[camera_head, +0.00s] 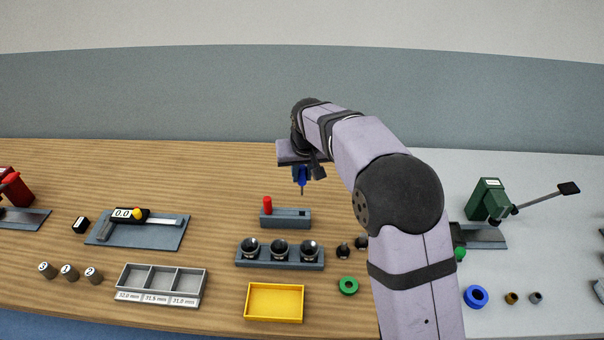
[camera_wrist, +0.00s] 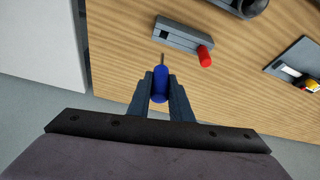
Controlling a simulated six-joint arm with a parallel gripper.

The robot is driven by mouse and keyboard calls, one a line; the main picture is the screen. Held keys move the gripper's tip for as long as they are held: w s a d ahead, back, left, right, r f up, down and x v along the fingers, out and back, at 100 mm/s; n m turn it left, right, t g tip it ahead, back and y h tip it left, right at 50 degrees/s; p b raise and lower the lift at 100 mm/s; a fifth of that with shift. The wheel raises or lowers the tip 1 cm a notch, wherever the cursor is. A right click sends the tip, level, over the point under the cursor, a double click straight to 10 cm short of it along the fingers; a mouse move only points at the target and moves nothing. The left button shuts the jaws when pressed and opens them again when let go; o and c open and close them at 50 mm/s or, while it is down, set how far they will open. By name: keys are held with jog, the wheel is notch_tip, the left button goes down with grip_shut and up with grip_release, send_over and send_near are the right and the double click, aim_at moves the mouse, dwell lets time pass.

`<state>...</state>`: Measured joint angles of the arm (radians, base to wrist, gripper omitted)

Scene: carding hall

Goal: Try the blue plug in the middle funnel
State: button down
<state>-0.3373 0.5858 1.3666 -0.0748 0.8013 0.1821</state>
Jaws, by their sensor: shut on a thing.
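My gripper (camera_head: 301,168) is shut on the blue plug (camera_head: 301,177), which hangs with its thin pin pointing down above the table. In the wrist view the blue plug (camera_wrist: 160,86) sits between both fingers, its pin extending beyond them. The middle funnel (camera_head: 279,248) is one of three dark funnels in a grey rack (camera_head: 265,264), nearer the camera than the plug. The plug is apart from the funnels, behind and a little right of the middle one. Part of a dark round funnel shows at the wrist view's top edge (camera_wrist: 250,6).
A grey block (camera_head: 288,220) holds a red plug (camera_head: 267,204) upright and has a bare hole at its other end. A yellow tray (camera_head: 274,318), green ring (camera_head: 348,286) and three-compartment tray (camera_head: 161,270) lie nearer. A caliper (camera_head: 150,217) lies left. My arm hides part of the right side.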

jog(key=shift+r+p, duration=1)
jog(key=shift+r, duration=0.45)
jog(key=shift+a, duration=0.25)
jog(key=s+a+r+n, duration=0.1)
jog(key=s+a+r, duration=0.15)
jog(key=a, duration=0.25)
jog(key=s+f+m+p, duration=0.1)
jog(key=s+f, duration=0.8)
jog(key=s, duration=0.1)
jog(key=shift+p, duration=0.4)
